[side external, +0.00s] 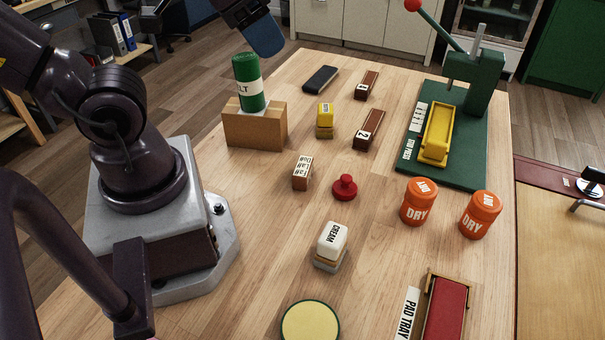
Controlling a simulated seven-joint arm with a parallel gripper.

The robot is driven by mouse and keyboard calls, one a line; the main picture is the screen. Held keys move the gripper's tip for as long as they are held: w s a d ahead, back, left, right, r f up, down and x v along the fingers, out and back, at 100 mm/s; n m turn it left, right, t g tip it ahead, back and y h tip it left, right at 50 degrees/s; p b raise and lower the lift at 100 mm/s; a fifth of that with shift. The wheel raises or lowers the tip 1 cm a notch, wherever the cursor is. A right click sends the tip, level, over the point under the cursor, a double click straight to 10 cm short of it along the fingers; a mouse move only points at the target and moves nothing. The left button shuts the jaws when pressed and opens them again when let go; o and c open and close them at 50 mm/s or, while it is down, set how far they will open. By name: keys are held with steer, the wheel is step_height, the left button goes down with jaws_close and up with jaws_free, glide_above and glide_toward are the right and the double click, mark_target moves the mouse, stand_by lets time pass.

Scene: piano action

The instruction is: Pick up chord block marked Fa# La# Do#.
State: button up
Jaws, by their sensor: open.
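A small brown block with a white top (303,167) bearing several short dark marks stands near the middle of the table, right of my arm's base. It looks like the chord block, but its lettering is too small to read with certainty. Nothing touches it. Two longer dark brown blocks with white end labels lie farther back, one marked 2 (369,130) and one behind it (367,85). My arm rises at the left and leaves the picture at the upper left. I cannot make out my gripper's fingers anywhere in this view.
A green canister on a cardboard box (254,125) stands behind left. A red knob (344,188), a CREAM block (330,246), a yellow stamp (324,119) and orange DRY jars (418,202) surround the block. A green press (472,75) stands back right; a pad tray (444,315) lies in front.

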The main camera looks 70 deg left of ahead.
steer(key=shift+o, duration=0.9)
